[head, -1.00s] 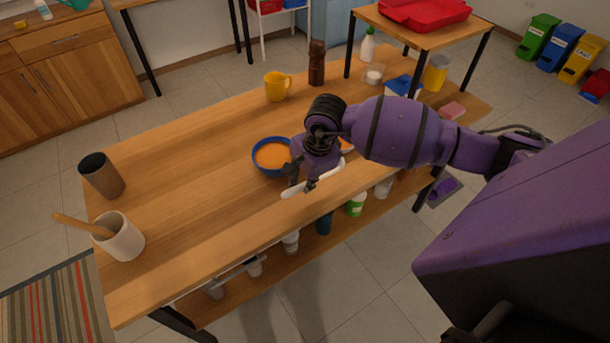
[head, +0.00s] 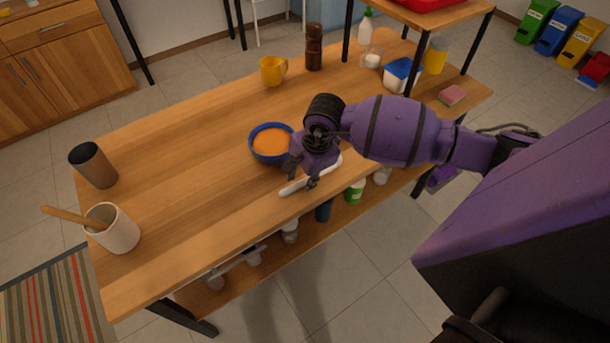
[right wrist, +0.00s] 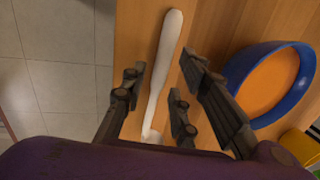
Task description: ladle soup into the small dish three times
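A blue bowl (head: 251,146) of orange soup (head: 270,142) sits on the wooden table; it also shows at the right of the right wrist view (right wrist: 300,99). A long white utensil, seemingly the ladle (head: 294,187), lies near the table's front edge, just in front of the bowl. My right gripper (head: 302,176) is low over it. In the right wrist view the gripper (right wrist: 157,88) is open, with fingers on both sides of the white handle (right wrist: 166,55) and gaps visible. The ladle's near end is partly hidden. I cannot identify the small dish for certain. My left gripper is out of view.
A yellow mug (head: 271,71), a brown bottle (head: 314,47), a small clear container (head: 371,58) and a blue-white tub (head: 400,74) stand behind. A dark cup (head: 94,166) and a white pot (head: 119,233) with a wooden stick stand at left. The table's left middle is clear.

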